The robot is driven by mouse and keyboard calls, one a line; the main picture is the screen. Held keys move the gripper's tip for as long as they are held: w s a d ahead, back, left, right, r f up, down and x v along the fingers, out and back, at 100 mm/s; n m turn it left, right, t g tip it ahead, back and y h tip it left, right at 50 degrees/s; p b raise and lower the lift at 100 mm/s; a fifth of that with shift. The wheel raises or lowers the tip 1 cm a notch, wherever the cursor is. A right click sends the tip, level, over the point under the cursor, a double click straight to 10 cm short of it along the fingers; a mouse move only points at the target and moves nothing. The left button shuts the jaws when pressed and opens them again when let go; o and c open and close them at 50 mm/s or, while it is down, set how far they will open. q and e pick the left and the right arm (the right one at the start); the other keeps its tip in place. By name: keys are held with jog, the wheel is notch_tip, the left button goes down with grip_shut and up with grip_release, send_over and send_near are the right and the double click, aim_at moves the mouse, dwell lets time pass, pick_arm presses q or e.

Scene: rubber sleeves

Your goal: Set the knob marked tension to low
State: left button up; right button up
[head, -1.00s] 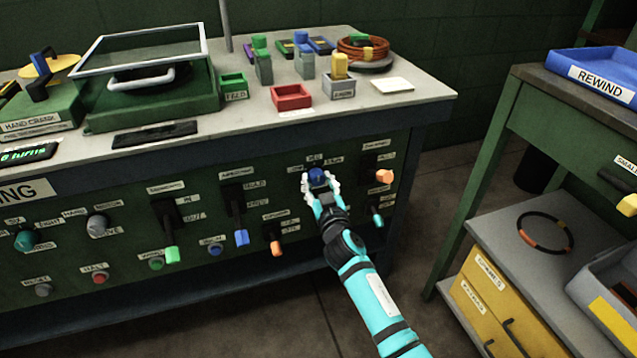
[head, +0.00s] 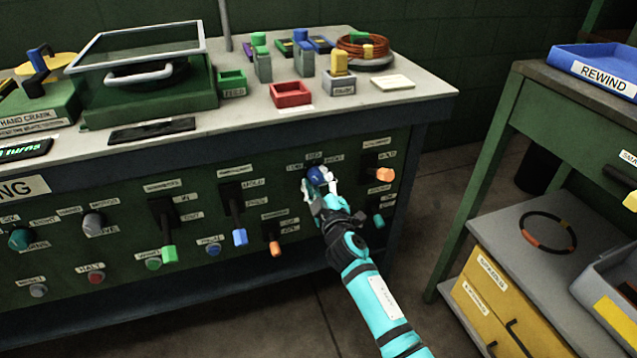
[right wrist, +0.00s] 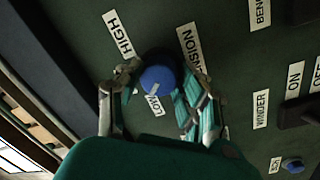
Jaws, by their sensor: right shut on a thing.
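The tension knob (head: 315,176) is a round blue knob on the green front panel of the bench. In the right wrist view the knob (right wrist: 159,75) has a pale mark on the side near the LOW label (right wrist: 155,105). The HIGH label (right wrist: 117,34) is at upper left, and a partly hidden label ending in "NSION" (right wrist: 190,48) is beside the knob. My right gripper (head: 319,184) is shut on the knob, with a finger on either side; the fingers also show in the right wrist view (right wrist: 156,88). My left gripper is not in view.
Close by on the panel are an orange-handled switch (head: 384,174), a teal knob (head: 378,220), an orange lever (head: 275,248) and a blue lever (head: 239,237). A green cart (head: 520,95) with a blue REWIND tray (head: 600,72) stands at right, across a floor gap.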

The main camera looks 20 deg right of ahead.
jog(key=shift+f+n, duration=0.1)
jog(key=shift+n, duration=0.7)
jog(key=o, duration=1.1)
jog(key=shift+o, duration=0.2)
jog(key=s, duration=1.2)
jog(key=shift+a+f, duration=0.15)
jog(key=shift+f, duration=0.2)
